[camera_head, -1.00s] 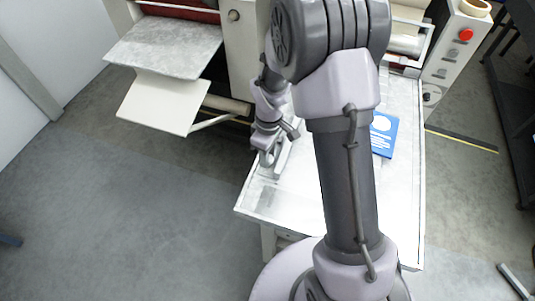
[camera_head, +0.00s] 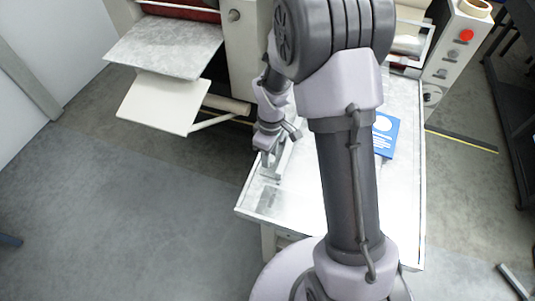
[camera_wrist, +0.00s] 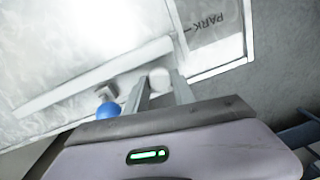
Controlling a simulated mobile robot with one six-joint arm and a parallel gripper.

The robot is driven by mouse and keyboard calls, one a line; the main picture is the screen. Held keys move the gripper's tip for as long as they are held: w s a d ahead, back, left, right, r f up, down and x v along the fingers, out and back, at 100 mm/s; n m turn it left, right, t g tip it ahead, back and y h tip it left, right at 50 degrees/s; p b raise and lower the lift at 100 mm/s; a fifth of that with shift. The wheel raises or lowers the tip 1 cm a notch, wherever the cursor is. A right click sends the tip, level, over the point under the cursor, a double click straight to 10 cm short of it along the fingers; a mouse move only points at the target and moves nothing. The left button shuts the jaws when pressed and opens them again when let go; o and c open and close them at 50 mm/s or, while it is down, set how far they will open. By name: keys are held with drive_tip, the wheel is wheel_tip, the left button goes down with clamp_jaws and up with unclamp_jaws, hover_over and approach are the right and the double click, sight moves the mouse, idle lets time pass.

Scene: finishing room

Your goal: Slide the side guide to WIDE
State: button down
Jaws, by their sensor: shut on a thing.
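The side guide (camera_wrist: 75,85) is a long pale bar lying across the white table in the wrist view. A round white knob (camera_wrist: 160,77) is between the two fingers of my gripper (camera_wrist: 160,88), which is shut on it. A blue round knob (camera_wrist: 108,110) with a dark block beside it sits left of the fingers. A "PARK" marking (camera_wrist: 207,28) is on the table, right of the fingers. In the head view my gripper (camera_head: 268,154) is low over the table's left edge, and part of the guide (camera_head: 273,172) shows beside it. A WIDE mark cannot be made out.
A blue sheet or booklet (camera_head: 385,134) lies on the white table (camera_head: 305,205), right of my arm. A machine with a grey tray (camera_head: 165,45) stands at the back left. A control panel with a red button (camera_head: 466,35) is at the back right. Open floor lies left.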

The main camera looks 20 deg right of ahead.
drive_tip(key=s+d, duration=0.4)
drive_tip(key=d, duration=0.1)
drive_tip(key=s+d, duration=0.3)
drive_tip(key=d, duration=0.2)
drive_tip(key=s+d, duration=0.4)
drive_tip(key=d, duration=0.2)
drive_tip(key=shift+s, duration=0.3)
drive_tip(key=c, duration=1.1)
unclamp_jaws()
drive_tip(key=shift+o, duration=0.2)
wheel_tip(320, 180, up, 17)
drive_tip(key=p, duration=0.4)
drive_tip(key=shift+w+d+r, duration=0.2)
drive_tip(key=shift+w+d, duration=0.05)
drive_tip(key=shift+w, duration=0.05)
